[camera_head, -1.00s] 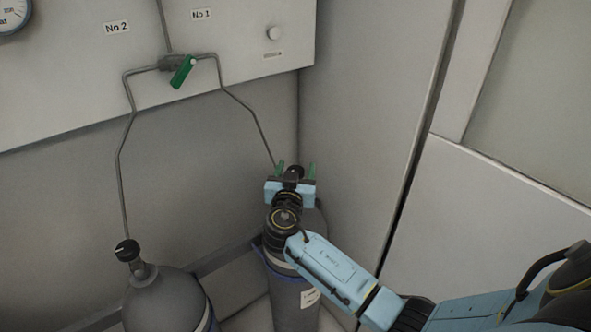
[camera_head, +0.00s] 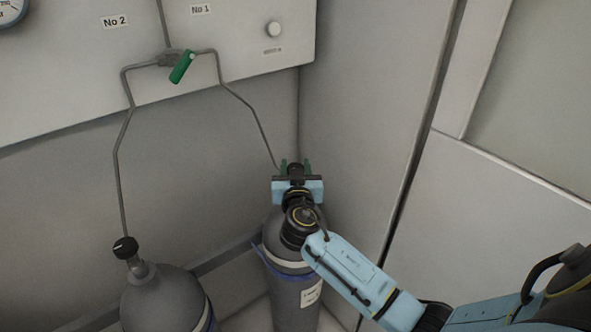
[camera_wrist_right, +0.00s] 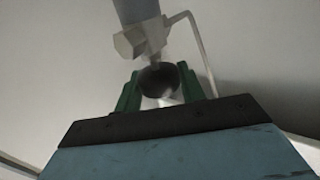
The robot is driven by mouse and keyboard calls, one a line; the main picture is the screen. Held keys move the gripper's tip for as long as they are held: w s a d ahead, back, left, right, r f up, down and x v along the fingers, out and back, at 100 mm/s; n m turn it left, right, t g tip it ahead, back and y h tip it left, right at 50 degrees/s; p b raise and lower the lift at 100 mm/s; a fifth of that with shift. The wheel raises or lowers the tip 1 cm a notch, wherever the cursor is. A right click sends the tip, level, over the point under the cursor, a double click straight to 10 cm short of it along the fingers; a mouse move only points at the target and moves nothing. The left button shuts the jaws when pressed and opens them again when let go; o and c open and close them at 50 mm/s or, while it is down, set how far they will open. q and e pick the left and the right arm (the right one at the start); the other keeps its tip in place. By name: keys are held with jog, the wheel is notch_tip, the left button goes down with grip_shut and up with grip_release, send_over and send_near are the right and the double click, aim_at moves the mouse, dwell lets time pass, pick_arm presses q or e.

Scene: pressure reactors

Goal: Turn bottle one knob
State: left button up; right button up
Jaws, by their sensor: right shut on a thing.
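Bottle one is the grey gas cylinder (camera_head: 291,292) under the No 1 label, standing in the corner. Its black knob (camera_wrist_right: 158,80) sits between the green fingers of my right gripper (camera_wrist_right: 160,88) in the right wrist view. The valve body (camera_wrist_right: 140,38) and a thin pipe show beyond it. In the head view, my right gripper (camera_head: 295,168) is at the top of this bottle, shut on the knob, and my arm hides most of the valve. My left gripper is not in view.
A second grey cylinder (camera_head: 165,298) with a black knob (camera_head: 125,247) stands at the left. Thin pipes run up from both bottles to a green-handled valve (camera_head: 182,67) on the wall panel (camera_head: 240,40). The corner wall (camera_head: 365,120) is close on the right.

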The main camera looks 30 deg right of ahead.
jog(key=n+t+y, duration=0.1)
jog(key=n+y, duration=0.1)
jog(key=y, duration=0.2)
jog(key=shift+d+n+t, duration=0.1)
jog(key=shift+n+t, duration=0.3)
jog(key=n+y+p, duration=0.1)
jog(key=n+y, duration=0.1)
jog(key=y, duration=0.1)
jog(key=n+y+p, duration=0.1)
jog(key=n+y, duration=0.1)
jog(key=y, duration=0.2)
jog(key=shift+r+n, duration=0.15)
jog(key=shift+n, duration=0.15)
jog(key=n+y+p, duration=0.1)
jog(key=n+y, duration=0.1)
jog(key=y, duration=0.2)
jog(key=shift+d+n, duration=0.1)
jog(key=shift+n, duration=0.3)
jog(key=n+g+y, duration=0.1)
jog(key=y, duration=0.1)
jog(key=n+g+y+b, duration=0.1)
jog(key=shift+f+n+y, duration=0.2)
jog(key=shift+n+y, duration=0.1)
jog(key=shift+y, duration=0.1)
jog(key=shift+n+g+y+b, duration=1.9)
jog(key=shift+g+y+b, duration=0.4)
jog(key=shift+a, duration=0.2)
jog(key=o, duration=0.9)
jog(key=shift+o, duration=0.2)
